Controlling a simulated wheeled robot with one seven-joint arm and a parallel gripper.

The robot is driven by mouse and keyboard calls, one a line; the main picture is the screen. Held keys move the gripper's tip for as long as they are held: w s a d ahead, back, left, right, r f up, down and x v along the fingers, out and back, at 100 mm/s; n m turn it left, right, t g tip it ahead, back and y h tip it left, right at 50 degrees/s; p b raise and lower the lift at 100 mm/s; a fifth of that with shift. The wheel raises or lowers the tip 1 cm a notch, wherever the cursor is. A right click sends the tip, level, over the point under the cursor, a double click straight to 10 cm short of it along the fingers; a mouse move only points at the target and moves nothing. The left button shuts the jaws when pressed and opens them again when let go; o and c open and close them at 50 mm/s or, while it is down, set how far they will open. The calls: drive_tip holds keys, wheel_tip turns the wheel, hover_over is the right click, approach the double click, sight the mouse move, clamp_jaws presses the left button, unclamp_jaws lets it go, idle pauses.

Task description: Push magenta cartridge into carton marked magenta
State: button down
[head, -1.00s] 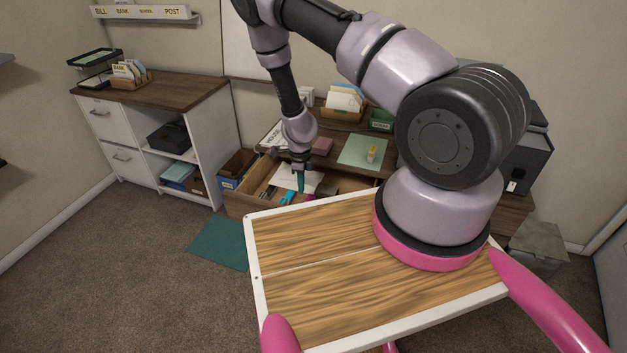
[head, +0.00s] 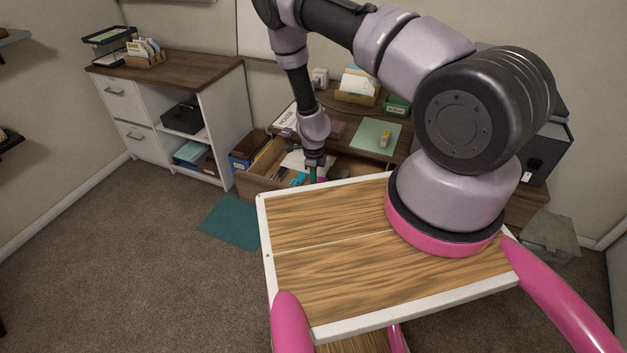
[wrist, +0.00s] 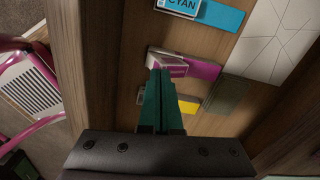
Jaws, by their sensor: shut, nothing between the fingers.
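In the wrist view a magenta cartridge (wrist: 204,68) lies flat in the open wooden drawer. Its left end meets a small pale carton (wrist: 157,59) with a pink label whose text I cannot read. How deep the cartridge sits in the carton I cannot tell. My gripper (wrist: 160,76) has dark green fingers, shut together and empty, with the tips close to the carton's near side; contact cannot be told. In the head view my gripper (head: 314,174) reaches down into the drawer, and the magenta cartridge is mostly hidden there.
A cyan cartridge (wrist: 221,17) with a carton marked CYAN (wrist: 180,5) lies beyond, and a yellow cartridge (wrist: 188,106) lies nearer, partly behind the fingers. A dark flat block (wrist: 228,94) and white paper (wrist: 275,40) are to the right. The drawer's wall (wrist: 90,60) is at left.

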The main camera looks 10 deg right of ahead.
drive_tip(key=shift+f, duration=0.35)
wheel_tip(320, 180, up, 14)
drive_tip(key=shift+f, duration=0.25)
idle(0.7)
drive_tip(key=shift+f, duration=0.1)
